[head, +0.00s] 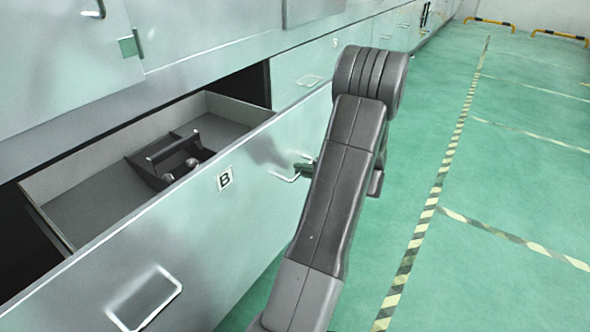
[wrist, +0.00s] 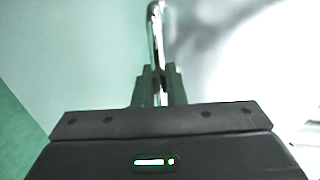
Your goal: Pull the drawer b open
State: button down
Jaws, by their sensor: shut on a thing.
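Drawer B (head: 205,215) stands pulled out from the cabinet in the head view, with its inside showing. Its front carries a label with the letter B (head: 225,179). Inside lies a dark tool tray (head: 168,158) with a handle and some metal pieces. In the wrist view my gripper (wrist: 158,72) is shut on a thin metal bar handle (wrist: 156,25) of the drawer front. In the head view my arm hides most of the gripper, and part of the handle (head: 285,177) shows beside it.
The cabinet row (head: 210,25) runs along the left with other shut fronts. The green floor (head: 500,160) to the right is clear, with striped lines. Yellow and black barriers (head: 490,23) stand far back.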

jog(key=shift+d, duration=0.1)
jog(key=c, duration=1.6)
grip_release()
jog(key=shift+o, duration=0.2)
jog(key=p+v, duration=0.3)
jog(key=v, duration=1.1)
jog(key=shift+p, duration=0.3)
jog(key=shift+f, duration=0.15)
jog(key=b+x, duration=0.3)
jog(key=x, duration=1.1)
jog(key=shift+w+a, duration=0.2)
jog(key=shift+a, duration=0.15)
